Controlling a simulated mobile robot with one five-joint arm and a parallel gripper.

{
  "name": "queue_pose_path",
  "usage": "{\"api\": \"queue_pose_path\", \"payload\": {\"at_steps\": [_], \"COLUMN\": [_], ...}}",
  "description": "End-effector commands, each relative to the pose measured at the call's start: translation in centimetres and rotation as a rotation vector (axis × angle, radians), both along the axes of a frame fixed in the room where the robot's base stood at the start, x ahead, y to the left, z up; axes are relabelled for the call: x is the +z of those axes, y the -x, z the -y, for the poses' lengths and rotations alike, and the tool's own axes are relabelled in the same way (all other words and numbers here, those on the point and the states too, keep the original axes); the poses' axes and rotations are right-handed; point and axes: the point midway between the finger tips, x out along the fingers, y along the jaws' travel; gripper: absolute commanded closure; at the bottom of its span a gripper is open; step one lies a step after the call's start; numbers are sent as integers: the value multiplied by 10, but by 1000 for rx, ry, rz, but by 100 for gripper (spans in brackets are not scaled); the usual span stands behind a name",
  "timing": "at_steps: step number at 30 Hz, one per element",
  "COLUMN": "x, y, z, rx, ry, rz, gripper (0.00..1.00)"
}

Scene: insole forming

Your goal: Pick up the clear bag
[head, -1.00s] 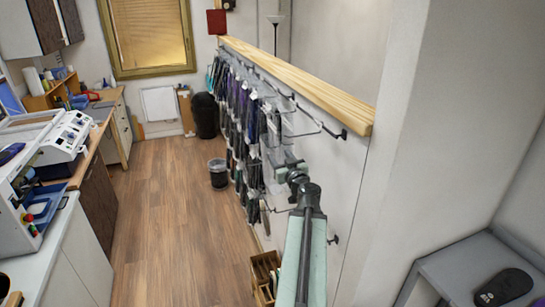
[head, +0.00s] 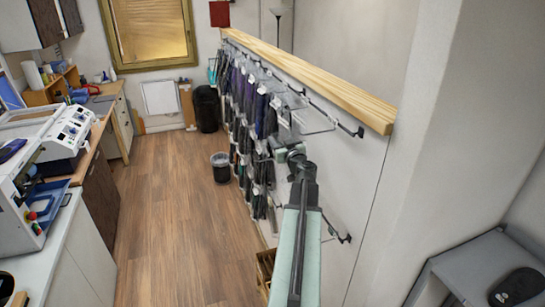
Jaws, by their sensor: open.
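My gripper (head: 283,143) is at the end of my raised arm, right in front of the hanging rack. Its jaws are open, small and partly lost against the bags behind them. Clear bags (head: 287,98) hang from the upper hooks of the rack, just above and behind the gripper. They are see-through and blurred, so I cannot tell one bag from another or whether the gripper touches any.
A wooden beam (head: 310,80) tops the rack wall, and bare hooks (head: 345,238) stick out from it. A wooden crate (head: 265,270) stands below my arm. A small bin (head: 220,167) stands near the rack.

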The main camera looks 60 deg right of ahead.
Motion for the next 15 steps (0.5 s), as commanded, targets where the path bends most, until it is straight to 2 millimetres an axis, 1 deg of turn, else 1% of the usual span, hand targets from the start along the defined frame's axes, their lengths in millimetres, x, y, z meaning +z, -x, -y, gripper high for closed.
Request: {"api": "queue_pose_path", "payload": {"at_steps": [1,5,6,8,9,11,12,15], "x": [0,0,0,0,0,0,0,0], "y": [0,-2,-2,-2,-3,-3,-3,-3], "z": [2,0,0,-1,-1,-1,-1,-1], "rx": [-1,1,2,3,3,3,4,4], "ry": [0,0,0,0,0,0,0,0], "rz": [0,0,0,0,0,0,0,0], "gripper": [51,51,54,70,82,98,100,100]}}
